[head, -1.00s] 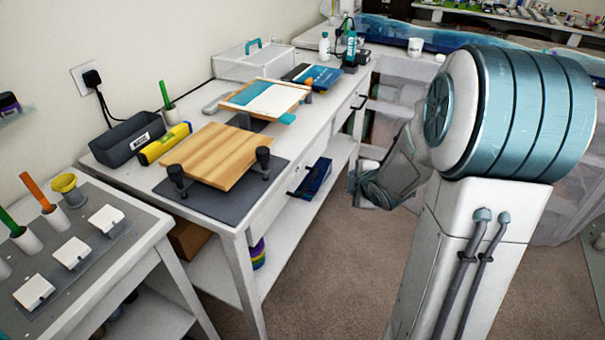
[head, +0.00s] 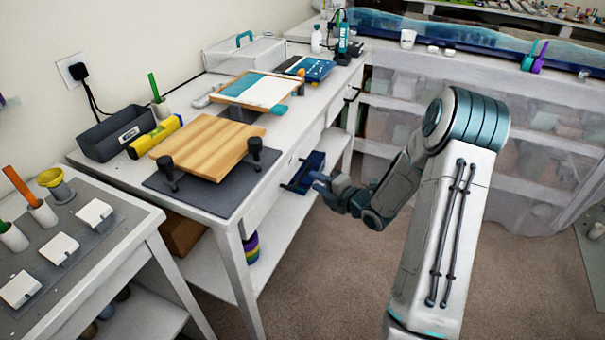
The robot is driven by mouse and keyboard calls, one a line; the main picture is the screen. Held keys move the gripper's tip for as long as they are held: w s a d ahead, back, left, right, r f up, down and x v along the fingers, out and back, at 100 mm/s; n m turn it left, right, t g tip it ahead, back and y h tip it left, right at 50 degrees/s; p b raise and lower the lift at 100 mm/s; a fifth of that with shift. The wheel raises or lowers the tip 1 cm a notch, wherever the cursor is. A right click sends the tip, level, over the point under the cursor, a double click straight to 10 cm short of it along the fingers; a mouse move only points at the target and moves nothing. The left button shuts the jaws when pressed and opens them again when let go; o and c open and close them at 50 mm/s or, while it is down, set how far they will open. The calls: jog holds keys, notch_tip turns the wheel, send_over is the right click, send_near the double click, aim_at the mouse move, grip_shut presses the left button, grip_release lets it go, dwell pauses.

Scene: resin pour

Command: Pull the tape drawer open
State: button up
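White drawer fronts (head: 263,203) run under the front edge of the white workbench. A black handle (head: 351,95) shows on a front farther along. A dark blue open-topped box shape (head: 308,170) with a dark bar at its front shows below the bench edge; I cannot tell whether it is a pulled-out drawer or a bin on the lower shelf. No label marks the tape drawer. My gripper (head: 324,184) is beside the blue shape's right side, pointing left towards the bench. I cannot tell whether they touch, and its fingers are too small and dark to read.
The workbench top (head: 193,88) holds a wooden board (head: 208,146) on clamps, a yellow level (head: 155,137) and a grey bin (head: 115,135). A second table (head: 130,222) stands front left. Plastic-draped shelves (head: 535,150) are behind my arm. Carpet (head: 330,270) before the bench is clear.

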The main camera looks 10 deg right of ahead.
aim_at(302, 174)
jog(key=x, duration=0.7)
jog(key=shift+w+p, duration=0.1)
jog(key=shift+p, duration=0.2)
grip_shut()
